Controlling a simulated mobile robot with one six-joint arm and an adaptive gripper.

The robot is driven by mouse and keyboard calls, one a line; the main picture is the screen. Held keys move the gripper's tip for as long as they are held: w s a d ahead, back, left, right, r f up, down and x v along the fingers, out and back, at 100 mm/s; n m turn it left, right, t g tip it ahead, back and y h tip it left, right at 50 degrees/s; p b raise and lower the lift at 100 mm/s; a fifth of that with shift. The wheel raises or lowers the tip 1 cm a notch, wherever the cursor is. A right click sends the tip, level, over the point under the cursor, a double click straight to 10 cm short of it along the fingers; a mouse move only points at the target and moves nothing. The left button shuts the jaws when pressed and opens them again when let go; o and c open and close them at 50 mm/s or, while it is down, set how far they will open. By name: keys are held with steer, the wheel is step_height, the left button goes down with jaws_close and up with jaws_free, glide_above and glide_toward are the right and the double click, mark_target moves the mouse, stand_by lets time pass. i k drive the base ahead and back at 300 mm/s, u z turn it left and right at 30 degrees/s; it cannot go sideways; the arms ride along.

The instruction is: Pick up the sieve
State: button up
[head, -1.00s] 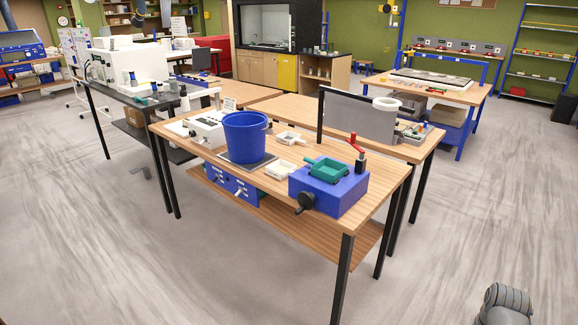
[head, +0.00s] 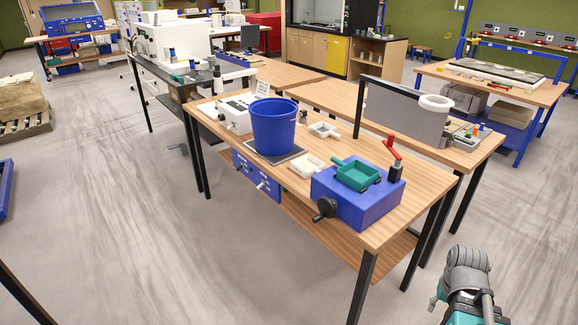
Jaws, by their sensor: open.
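I cannot single out the sieve with certainty. A white ring-shaped thing (head: 436,103) sits at the upper right end of a grey panel on the rear bench; it is too small to tell whether it has a mesh. Two small white square trays with handles, one nearer (head: 306,166) and one farther (head: 324,130), lie on the front bench (head: 400,222). A green square pan (head: 357,175) rests on a blue machine. Part of my arm shows at the lower right, apart from the bench. My gripper does not show clearly.
A blue bucket (head: 274,126) stands on a dark plate on the front bench. The blue machine (head: 356,198) with a black knob fills its near right end. A grey panel (head: 402,110) stands upright behind. Open floor (head: 200,270) lies in front and to the left.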

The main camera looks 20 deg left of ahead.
mark_target(306, 165)
steer(key=u, duration=0.25)
steer(key=i, duration=0.55)
steer(key=u, duration=1.1)
steer(key=i, duration=0.95)
steer(key=u, duration=0.5)
steer(key=k, duration=0.95)
steer(key=u, duration=0.15)
steer(key=i, duration=0.2)
